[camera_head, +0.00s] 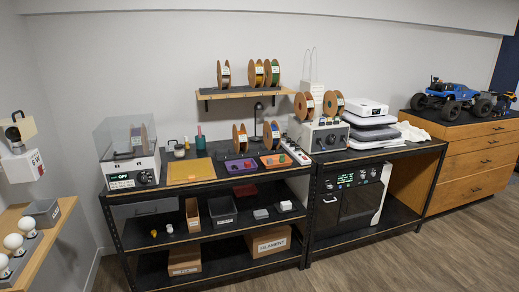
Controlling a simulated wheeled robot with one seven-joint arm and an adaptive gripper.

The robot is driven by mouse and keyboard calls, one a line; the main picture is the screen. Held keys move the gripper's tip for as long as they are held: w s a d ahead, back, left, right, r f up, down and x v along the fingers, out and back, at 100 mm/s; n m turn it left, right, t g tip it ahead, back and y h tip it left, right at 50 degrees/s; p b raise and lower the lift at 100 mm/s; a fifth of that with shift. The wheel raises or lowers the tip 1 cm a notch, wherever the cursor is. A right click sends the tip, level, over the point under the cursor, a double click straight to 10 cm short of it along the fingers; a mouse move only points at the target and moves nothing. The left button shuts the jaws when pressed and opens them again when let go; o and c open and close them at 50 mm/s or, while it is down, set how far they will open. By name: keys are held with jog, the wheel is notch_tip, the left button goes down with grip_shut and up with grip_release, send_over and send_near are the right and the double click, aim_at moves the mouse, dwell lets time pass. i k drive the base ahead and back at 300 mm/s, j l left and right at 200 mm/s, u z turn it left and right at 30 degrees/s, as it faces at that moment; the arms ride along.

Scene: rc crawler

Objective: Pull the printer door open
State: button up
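A boxy machine with a dark front door (357,208), which looks like the printer, stands on the low shelf under the right half of the workbench. A lit control panel (352,179) runs across its upper front. A small pale handle (330,200) shows at the left of its front. The door looks closed, and its white side (384,192) shows on the right. A smaller device with a clear cover (126,138) sits on the bench at the left. My gripper and arm are not in view.
The workbench (215,185) carries spools, tools and trays, with bins and boxes on its lower shelves. A wooden drawer cabinet (475,165) with a blue RC truck (450,98) stands at the right. The wood floor (400,260) before the machine is clear.

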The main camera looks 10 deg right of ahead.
aim_at(361, 201)
jog(key=i+l+z, duration=0.2)
jog(key=i+z, duration=0.2)
jog(key=i, duration=0.45)
jog(key=i+j+z, duration=0.1)
jog(key=i+z, duration=0.25)
jog(key=i, duration=0.45)
jog(key=i+l+u, duration=0.35)
jog(key=i+l, duration=0.2)
jog(key=i+l+u, duration=0.3)
jog(key=i+l, duration=0.15)
jog(key=l, duration=0.25)
jog(key=i+l+u, duration=0.2)
jog(key=l, duration=0.2)
jog(key=i+l+u, duration=0.15)
jog(key=l, duration=0.25)
